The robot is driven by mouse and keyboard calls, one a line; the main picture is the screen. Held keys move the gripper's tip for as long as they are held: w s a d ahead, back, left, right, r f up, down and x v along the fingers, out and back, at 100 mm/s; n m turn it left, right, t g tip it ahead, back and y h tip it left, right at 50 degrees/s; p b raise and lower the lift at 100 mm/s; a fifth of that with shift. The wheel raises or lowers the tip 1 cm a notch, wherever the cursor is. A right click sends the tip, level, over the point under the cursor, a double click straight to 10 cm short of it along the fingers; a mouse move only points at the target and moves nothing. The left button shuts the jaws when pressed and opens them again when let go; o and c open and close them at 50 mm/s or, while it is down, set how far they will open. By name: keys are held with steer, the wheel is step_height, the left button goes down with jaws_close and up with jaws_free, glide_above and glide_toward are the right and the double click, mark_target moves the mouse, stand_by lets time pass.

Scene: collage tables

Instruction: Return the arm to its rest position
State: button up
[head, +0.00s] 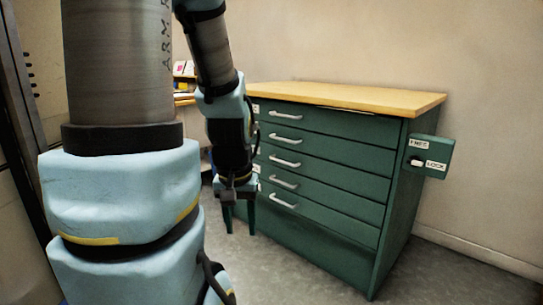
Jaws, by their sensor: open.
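My gripper (238,218) hangs at the end of my arm, left of the middle in the head view. Its two dark green fingers point down and stand apart, with nothing between them. It is in front of the left side of a green drawer cabinet (330,172). I cannot tell whether it touches the cabinet. My arm's upper links fill the left of the view and hide what is behind them.
The cabinet has a bare wooden top (350,96) and several drawers with silver handles, which look shut. A green lock box (431,157) sticks out from its right side. Grey floor (450,270) is clear at the front right. A beige wall (400,45) stands behind.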

step_height(320, 180, up, 23)
steer(key=p, duration=2.1)
steer(key=shift+p, duration=0.4)
steer(key=shift+r, duration=0.1)
